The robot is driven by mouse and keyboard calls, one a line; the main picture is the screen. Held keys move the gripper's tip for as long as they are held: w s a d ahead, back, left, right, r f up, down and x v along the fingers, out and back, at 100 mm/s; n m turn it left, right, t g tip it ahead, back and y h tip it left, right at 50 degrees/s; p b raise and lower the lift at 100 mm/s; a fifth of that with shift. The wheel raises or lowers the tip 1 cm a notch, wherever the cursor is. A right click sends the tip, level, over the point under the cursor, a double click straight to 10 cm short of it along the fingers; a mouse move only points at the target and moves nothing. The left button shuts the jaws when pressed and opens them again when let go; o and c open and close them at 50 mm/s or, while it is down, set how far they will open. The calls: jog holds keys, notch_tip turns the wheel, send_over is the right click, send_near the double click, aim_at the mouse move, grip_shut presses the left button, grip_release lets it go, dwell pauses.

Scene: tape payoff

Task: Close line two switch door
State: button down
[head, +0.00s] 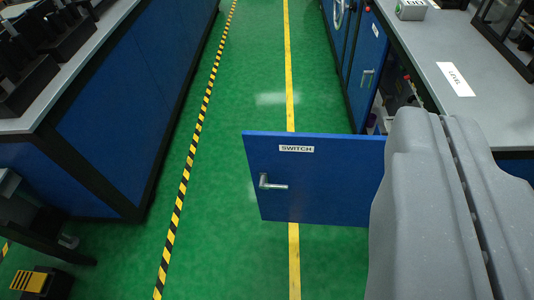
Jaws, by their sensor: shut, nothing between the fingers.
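A blue door (330,170) with a white "SWITCH" label (296,149) and a silver lever handle (272,183) stands open across the aisle. Its labelled face is toward me, and its free edge is at the left. Its right end is hidden behind my gripper. My gripper (441,114) is large and grey at the lower right, its two fingers shut with only a dark seam between them. It overlaps the door's right end in the picture; I cannot tell whether they touch.
A grey bench top (490,95) with a "LEVEL" label runs along the right. Another blue door (368,50) with a handle is beyond. A blue bench (125,100) stands at the left. The green floor between the striped tape (190,160) and yellow line (288,60) is clear.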

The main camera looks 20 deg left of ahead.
jog(key=w+a+f+n+g+h+p, duration=0.1)
jog(key=w+a+f+n+p, duration=0.35)
jog(key=w+f+n, duration=0.6)
jog(key=w+a+f+n+g+h+p, duration=0.1)
jog(key=w+a+f+n+p, duration=0.2)
jog(key=w+f+n+p, duration=0.7)
jog(key=n+g+y+b, duration=0.2)
jog(key=n+g+y, duration=0.2)
jog(key=n, duration=1.4)
send_near(255, 160)
notch_tip(255, 160, down, 3)
jog(key=shift+w+a+f+b, duration=0.15)
jog(key=shift+w+b, duration=0.25)
jog(key=shift+w, duration=0.6)
jog(key=shift+w+a+f+b, duration=0.1)
jog(key=shift+w+a+b, duration=0.2)
jog(key=shift+w, duration=0.75)
